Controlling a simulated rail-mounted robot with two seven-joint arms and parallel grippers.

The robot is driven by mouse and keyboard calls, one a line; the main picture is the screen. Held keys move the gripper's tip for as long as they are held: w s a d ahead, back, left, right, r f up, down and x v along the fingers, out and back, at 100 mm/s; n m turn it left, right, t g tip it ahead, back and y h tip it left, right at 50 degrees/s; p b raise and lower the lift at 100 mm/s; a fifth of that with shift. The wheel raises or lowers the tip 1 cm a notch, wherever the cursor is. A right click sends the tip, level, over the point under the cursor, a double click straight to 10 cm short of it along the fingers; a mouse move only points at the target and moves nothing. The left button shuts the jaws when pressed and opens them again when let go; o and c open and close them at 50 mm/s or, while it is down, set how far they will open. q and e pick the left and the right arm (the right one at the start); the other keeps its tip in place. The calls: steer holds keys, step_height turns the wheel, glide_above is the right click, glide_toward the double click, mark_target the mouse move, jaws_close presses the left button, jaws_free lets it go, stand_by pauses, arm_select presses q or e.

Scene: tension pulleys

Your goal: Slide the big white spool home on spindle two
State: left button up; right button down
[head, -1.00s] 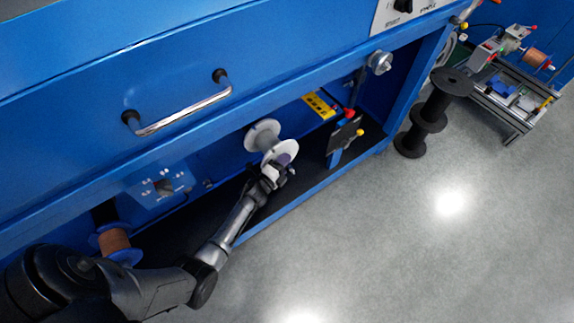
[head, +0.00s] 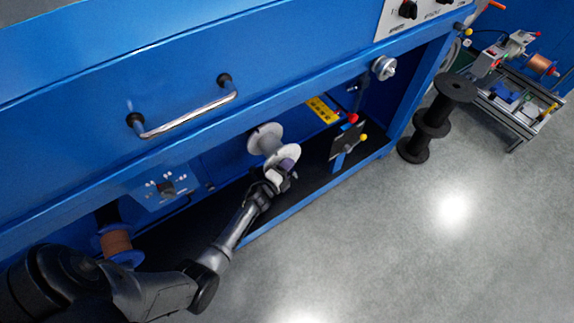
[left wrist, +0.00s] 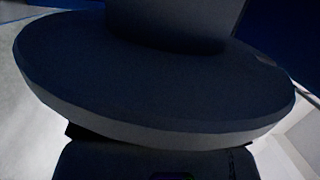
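The big white spool (head: 265,138) is in the open lower bay of the blue machine, its axis pointing out of the bay. Its near flange also fills most of the left wrist view (left wrist: 150,85), dark and very close. My left gripper (head: 280,175) is at the spool's near flange, touching or nearly touching it. Its fingers cannot be made out, so its grip is unclear. A small purple-grey part shows at the flange beside the gripper. The spindle behind the spool is hidden, and how far the spool sits on it cannot be seen. My right gripper is not in view.
A copper-coloured spool with blue flanges (head: 117,244) sits at the bay's left. The blue front rail (head: 310,195) edges the bay. Black spools (head: 433,122) stand on the open floor.

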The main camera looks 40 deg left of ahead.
mark_target(295, 176)
arm_select(q)
steer(key=d, duration=0.2)
steer(key=s+d, duration=0.1)
steer(key=d, duration=0.4)
steer(key=shift+s, duration=0.35)
steer(key=shift+a, duration=0.15)
